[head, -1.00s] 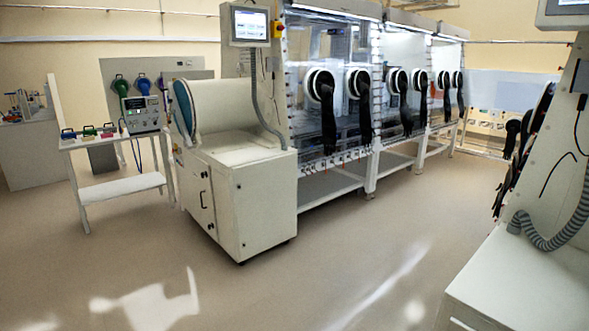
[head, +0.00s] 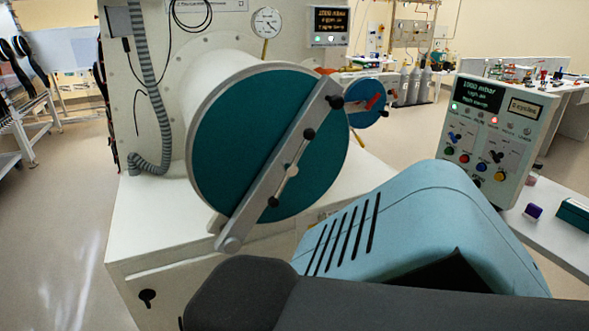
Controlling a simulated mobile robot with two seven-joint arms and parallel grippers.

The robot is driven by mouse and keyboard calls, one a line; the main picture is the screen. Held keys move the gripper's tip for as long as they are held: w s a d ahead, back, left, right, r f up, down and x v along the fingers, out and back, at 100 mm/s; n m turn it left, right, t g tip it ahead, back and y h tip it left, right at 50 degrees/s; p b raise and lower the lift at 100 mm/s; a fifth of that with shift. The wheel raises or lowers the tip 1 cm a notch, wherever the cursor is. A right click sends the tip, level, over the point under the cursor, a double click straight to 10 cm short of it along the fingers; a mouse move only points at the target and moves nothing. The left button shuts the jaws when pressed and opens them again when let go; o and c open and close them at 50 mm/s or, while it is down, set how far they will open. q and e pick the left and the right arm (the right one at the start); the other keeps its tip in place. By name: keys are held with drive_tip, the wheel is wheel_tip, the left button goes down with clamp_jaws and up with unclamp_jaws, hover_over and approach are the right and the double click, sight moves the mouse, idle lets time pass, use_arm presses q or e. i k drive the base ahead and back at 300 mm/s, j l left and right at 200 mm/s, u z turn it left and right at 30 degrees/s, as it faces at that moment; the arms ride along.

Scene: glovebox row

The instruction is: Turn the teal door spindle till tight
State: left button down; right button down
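A large round teal door (head: 228,137) closes the end of a white cylinder in the head view. A grey bar (head: 256,211) crosses its face at a slant, from upper right to lower left. Near the bar's middle is a small spindle (head: 292,171) with a pale hub and a thin cross rod. Black knobs sit at the rod's ends. The door appears to lie against the cylinder; I cannot tell how tight the spindle is. Neither of my grippers is in view. Parts of my own body fill the lower foreground.
A smaller blue-teal door (head: 364,117) with a red handle is behind to the right. A control panel (head: 492,140) with a lit display stands on the right, above a white table (head: 553,240). A round gauge (head: 267,22) is above the cylinder. Open floor (head: 60,215) lies left.

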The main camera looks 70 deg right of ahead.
sight(290, 168)
drive_tip(key=z, duration=2.2)
